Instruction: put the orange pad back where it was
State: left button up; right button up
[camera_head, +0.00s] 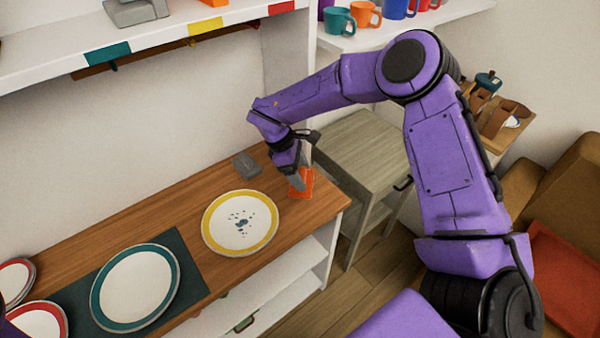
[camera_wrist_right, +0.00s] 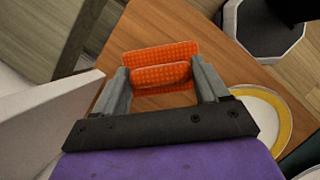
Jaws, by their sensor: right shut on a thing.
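The orange pad (camera_head: 307,178) is at the right end of the wooden counter, beside the yellow-rimmed plate. My right gripper (camera_head: 297,183) points down at it. In the right wrist view the gripper (camera_wrist_right: 162,82) has one finger on each side of a raised orange part of the pad (camera_wrist_right: 160,53), and is shut on it. A wider, flat orange part shows behind that raised part. Whether the pad touches the counter or is just above it I cannot tell. My left gripper is not in view.
A grey block (camera_head: 245,164) lies at the counter's back. A yellow-rimmed plate (camera_head: 212,236) and teal-rimmed plate (camera_head: 96,295) stand on the counter (camera_head: 180,220). The shelf above (camera_head: 180,32) carries coloured labels and an orange thing (camera_head: 213,2). A grey side table (camera_head: 360,150) stands right.

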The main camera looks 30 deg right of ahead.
jog(key=shift+w+d+f, duration=0.2)
jog(key=shift+w+f, duration=0.05)
jog(key=shift+f, duration=0.1)
notch_tip(320, 180, down, 4)
jog(key=shift+w+d+r+p, duration=0.15)
jog(key=shift+r+p, duration=0.1)
jog(key=shift+p, duration=0.2)
jog(key=shift+f, duration=0.25)
jog(key=o, duration=0.9)
jog(key=shift+o, duration=0.2)
